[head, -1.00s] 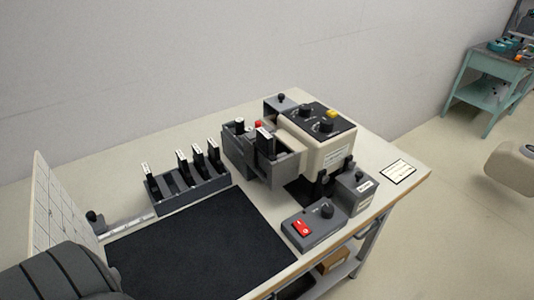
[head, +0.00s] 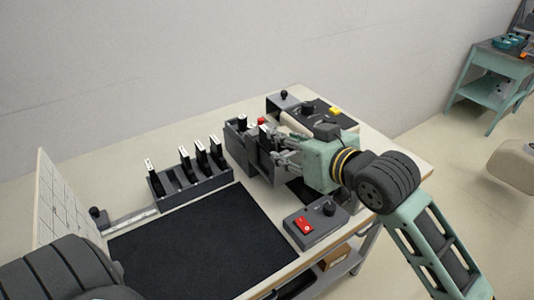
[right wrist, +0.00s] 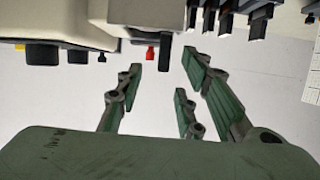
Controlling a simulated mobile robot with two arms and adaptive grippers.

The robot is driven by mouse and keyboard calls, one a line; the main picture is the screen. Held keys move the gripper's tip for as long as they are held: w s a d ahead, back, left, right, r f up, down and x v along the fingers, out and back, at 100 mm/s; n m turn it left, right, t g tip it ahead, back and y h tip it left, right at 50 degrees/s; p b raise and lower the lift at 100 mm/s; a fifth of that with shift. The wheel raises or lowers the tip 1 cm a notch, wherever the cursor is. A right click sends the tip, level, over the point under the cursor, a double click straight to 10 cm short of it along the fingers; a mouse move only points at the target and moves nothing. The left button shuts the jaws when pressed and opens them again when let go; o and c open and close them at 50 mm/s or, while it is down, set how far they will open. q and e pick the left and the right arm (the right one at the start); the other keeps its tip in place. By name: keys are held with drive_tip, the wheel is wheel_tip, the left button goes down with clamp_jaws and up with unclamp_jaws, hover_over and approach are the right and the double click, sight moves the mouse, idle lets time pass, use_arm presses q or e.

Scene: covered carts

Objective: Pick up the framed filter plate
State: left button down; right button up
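Several dark upright plates with white-labelled tops are in view, and I cannot tell for sure which is the framed filter plate. One labelled plate (head: 264,138) stands in the grey holder (head: 240,155) at the front of the beige device. My right gripper (head: 276,148) is beside this plate, its fingers pointing left towards it. In the right wrist view the fingers (right wrist: 161,64) are apart, with a dark upright piece (right wrist: 165,52) between and just beyond the tips. Contact is not clear. My left gripper is out of view; only my left arm shows at lower left.
A grey rack (head: 205,187) holds several labelled plates to the left. A black mat (head: 200,245) lies clear in front. A control box with a red switch (head: 304,225) stands below my right gripper. The beige device (head: 295,122) is partly hidden by my arm.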

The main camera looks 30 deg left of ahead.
sight(267, 152)
drive_tip(key=a, duration=0.2)
drive_tip(key=shift+w+a+f+p, duration=0.1)
drive_tip(key=shift+w+a+p, duration=0.25)
drive_tip(key=shift+w+a, duration=0.05)
drive_tip(key=p+x, duration=0.2)
drive_tip(key=x, duration=0.2)
drive_tip(key=shift+a+f, duration=0.2)
drive_tip(key=shift+f, duration=0.1)
drive_tip(key=shift+w+a+f, duration=0.1)
drive_tip(key=shift+a+f, duration=0.15)
drive_tip(key=shift+a, duration=0.05)
clamp_jaws()
